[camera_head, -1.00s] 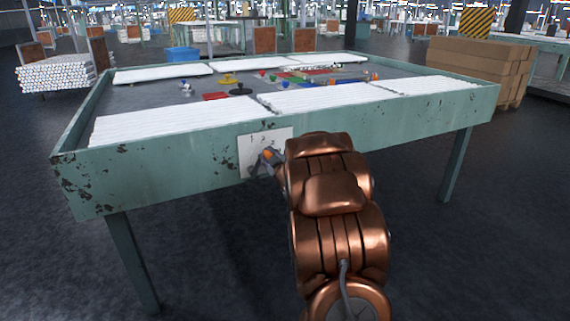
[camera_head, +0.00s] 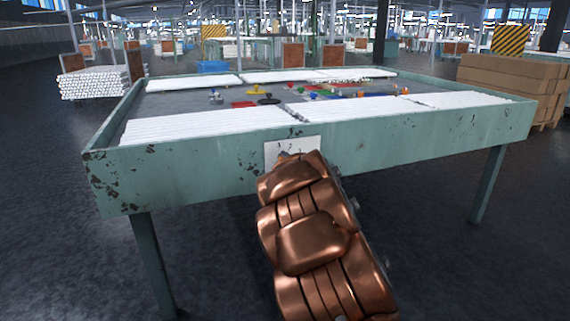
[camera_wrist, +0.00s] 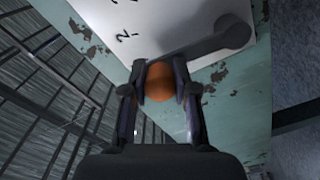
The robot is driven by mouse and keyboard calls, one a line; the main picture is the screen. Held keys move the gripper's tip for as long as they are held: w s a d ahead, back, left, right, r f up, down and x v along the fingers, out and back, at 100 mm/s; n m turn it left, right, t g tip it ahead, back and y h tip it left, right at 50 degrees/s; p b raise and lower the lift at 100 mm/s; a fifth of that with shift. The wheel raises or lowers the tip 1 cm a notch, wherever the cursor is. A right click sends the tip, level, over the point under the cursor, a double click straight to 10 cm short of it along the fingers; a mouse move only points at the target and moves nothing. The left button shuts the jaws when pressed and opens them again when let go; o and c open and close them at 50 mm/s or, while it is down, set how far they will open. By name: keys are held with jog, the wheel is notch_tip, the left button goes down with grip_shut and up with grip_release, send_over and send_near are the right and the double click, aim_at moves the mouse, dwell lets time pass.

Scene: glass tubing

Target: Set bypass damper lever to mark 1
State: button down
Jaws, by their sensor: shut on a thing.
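The bypass damper lever is a grey bar (camera_wrist: 205,46) in the wrist view, running from a round pivot (camera_wrist: 232,31) at upper right to an orange knob (camera_wrist: 159,92). My gripper (camera_wrist: 159,80) is shut on the orange knob, one finger on each side. The white mark plate (camera_wrist: 165,22) lies behind the lever; a "2" and part of another mark show to the upper left of the knob. In the head view, the plate (camera_head: 307,144) is on the table's front apron, and my arm hides the lever and gripper. I cannot tell which mark the lever points to.
The green table (camera_head: 200,174) has white tubing (camera_head: 200,122) and small coloured items on top. Cardboard boxes (camera_head: 505,75) stand at the right, and stacked tubes (camera_head: 92,84) at the left. The floor in front of the table is clear.

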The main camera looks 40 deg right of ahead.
jog(key=shift+f, duration=0.15)
jog(key=c, duration=0.8)
grip_release()
jog(key=shift+c, duration=0.2)
jog(key=shift+s+a+r, duration=0.2)
jog(key=shift+s, duration=0.45)
jog(key=v, duration=1)
jog(key=shift+s, duration=0.25)
jog(key=shift+s, duration=0.1)
